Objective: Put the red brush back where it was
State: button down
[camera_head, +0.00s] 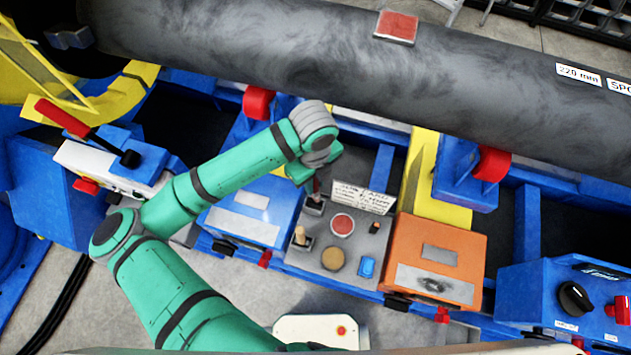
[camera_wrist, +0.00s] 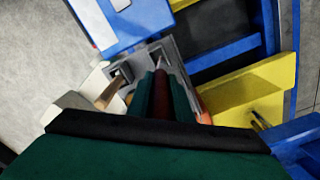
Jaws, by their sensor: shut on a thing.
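My gripper (camera_head: 314,179) is shut on the red brush (camera_head: 316,187), which points down over the back left of a grey tray (camera_head: 298,263). In the wrist view, the red brush (camera_wrist: 160,90) sits between the two green fingers of my gripper (camera_wrist: 165,98), and its pale tip points at a square grey holder (camera_wrist: 151,54). In the head view, this holder (camera_head: 313,206) is right below the brush. I cannot tell whether the tip is inside it. A second holder beside it has a wooden-handled brush (camera_head: 300,233) in it, also seen in the wrist view (camera_wrist: 108,95).
The tray also holds a red round tin (camera_head: 342,225), a tan round pad (camera_head: 332,260) and a blue item (camera_head: 367,267). A lettered card (camera_head: 362,197) stands behind it. A blue box (camera_head: 240,222) and an orange box (camera_head: 440,262) flank it. A large grey pipe (camera_head: 290,50) runs behind.

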notch_tip(320, 180, down, 2)
jog(key=shift+w+a+f, duration=0.1)
jog(key=shift+f, duration=0.15)
jog(key=shift+s+f, duration=0.15)
jog(key=shift+s, duration=0.05)
jog(key=shift+f, duration=0.6)
jog(key=c, duration=1.6)
grip_release()
notch_tip(320, 180, up, 13)
jog(key=shift+r, duration=0.15)
jog(key=shift+w, duration=0.1)
